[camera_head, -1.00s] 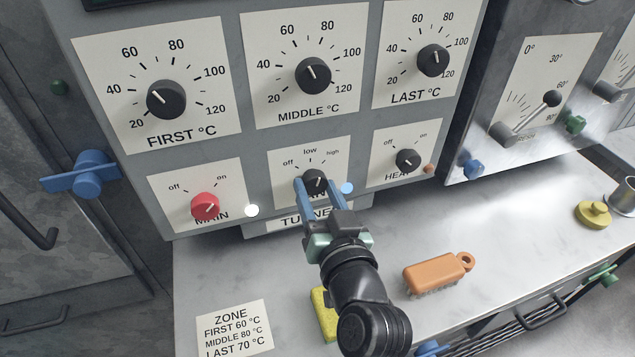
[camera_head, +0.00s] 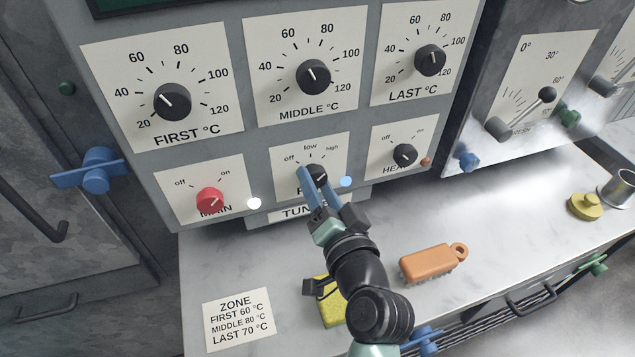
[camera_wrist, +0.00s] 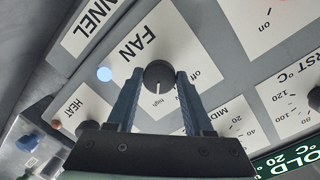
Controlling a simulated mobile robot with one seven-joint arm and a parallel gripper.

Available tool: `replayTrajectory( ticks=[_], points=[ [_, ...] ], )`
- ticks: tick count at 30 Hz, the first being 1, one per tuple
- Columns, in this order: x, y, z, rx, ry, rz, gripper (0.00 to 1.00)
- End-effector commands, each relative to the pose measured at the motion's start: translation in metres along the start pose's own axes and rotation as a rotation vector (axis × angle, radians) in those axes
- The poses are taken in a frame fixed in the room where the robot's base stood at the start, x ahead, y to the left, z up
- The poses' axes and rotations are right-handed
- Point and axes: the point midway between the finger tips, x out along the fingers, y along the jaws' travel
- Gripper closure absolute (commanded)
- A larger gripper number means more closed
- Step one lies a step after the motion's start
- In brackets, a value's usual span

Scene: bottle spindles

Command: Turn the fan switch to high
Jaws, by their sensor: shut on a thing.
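The fan knob (camera_head: 316,176) is a dark round dial on the lower middle plate of the panel, marked off, low and high. My gripper (camera_head: 320,186) is shut on the knob. In the wrist view its two blue fingers (camera_wrist: 155,95) stand on either side of the knob.
A blue lamp (camera_head: 346,182) sits right of the fan knob. The red main knob (camera_head: 210,200) is to the left, the heat knob (camera_head: 405,155) to the right.

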Motion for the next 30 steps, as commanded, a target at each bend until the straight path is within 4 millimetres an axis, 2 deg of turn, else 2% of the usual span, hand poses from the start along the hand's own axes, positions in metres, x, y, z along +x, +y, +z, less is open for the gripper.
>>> replayTrajectory(
  ticks=[10, 11, 15, 25, 30],
  points=[
    [0.000, 0.001, 0.001, 0.007, -0.002, 0.001, 1.00],
    [0.000, 0.001, 0.001, 0.007, -0.002, 0.001, 0.43],
    [0.000, 0.001, 0.001, 0.005, -0.001, 0.001, 0.18],
    [-0.002, 0.001, 0.000, 0.003, 0.000, 0.000, 0.18],
    [-0.021, 0.002, 0.001, 0.003, 0.000, 0.003, 0.18]
  ],
)
